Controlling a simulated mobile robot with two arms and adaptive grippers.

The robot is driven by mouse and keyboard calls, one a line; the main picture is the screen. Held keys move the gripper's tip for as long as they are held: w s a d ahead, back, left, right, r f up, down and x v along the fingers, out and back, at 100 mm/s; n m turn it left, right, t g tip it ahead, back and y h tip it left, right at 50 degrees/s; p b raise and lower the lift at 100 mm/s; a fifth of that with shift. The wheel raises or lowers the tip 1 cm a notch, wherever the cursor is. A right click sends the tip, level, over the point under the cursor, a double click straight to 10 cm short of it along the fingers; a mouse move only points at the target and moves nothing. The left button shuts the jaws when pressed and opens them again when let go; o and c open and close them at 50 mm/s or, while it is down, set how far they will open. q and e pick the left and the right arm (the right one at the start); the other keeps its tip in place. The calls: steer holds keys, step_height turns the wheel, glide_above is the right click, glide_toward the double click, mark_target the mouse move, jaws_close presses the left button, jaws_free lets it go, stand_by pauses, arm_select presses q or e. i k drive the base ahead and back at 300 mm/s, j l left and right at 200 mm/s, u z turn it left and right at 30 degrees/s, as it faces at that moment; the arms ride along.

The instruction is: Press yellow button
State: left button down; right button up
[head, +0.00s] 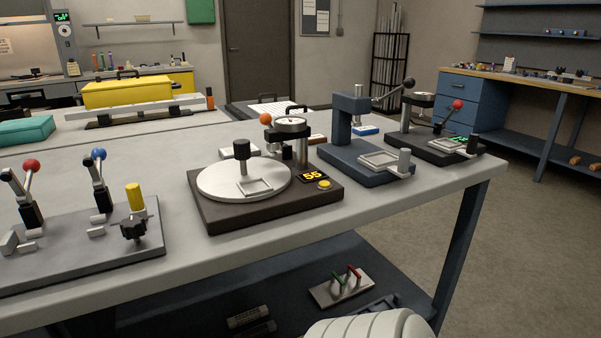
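The yellow button (324,184) is a small round cap on the front right corner of a dark brown device base (265,212) on the workbench. A display (311,175) reading 55 in yellow sits just behind the button. The same base carries a round white plate (215,181) with a black knob and a small square frame on it. Nothing covers the button. Neither of my grippers shows; only a pale ribbed part, probably of my own body, shows at the bottom edge, well below and in front of the button.
A blue press (350,132) stands right of the device, with a black gauge stand (430,146) beyond it. At left, a grey plate (70,248) holds red and blue-knobbed clamps and a yellow cylinder (135,197). The bench's front edge is bare; a lower shelf (290,290) lies underneath.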

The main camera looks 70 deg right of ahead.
mark_target(324, 184)
steer(key=z, duration=0.5)
steer(key=l+z, duration=0.1)
steer(key=z, duration=0.85)
steer(key=i+z, duration=0.1)
steer(key=z, duration=0.35)
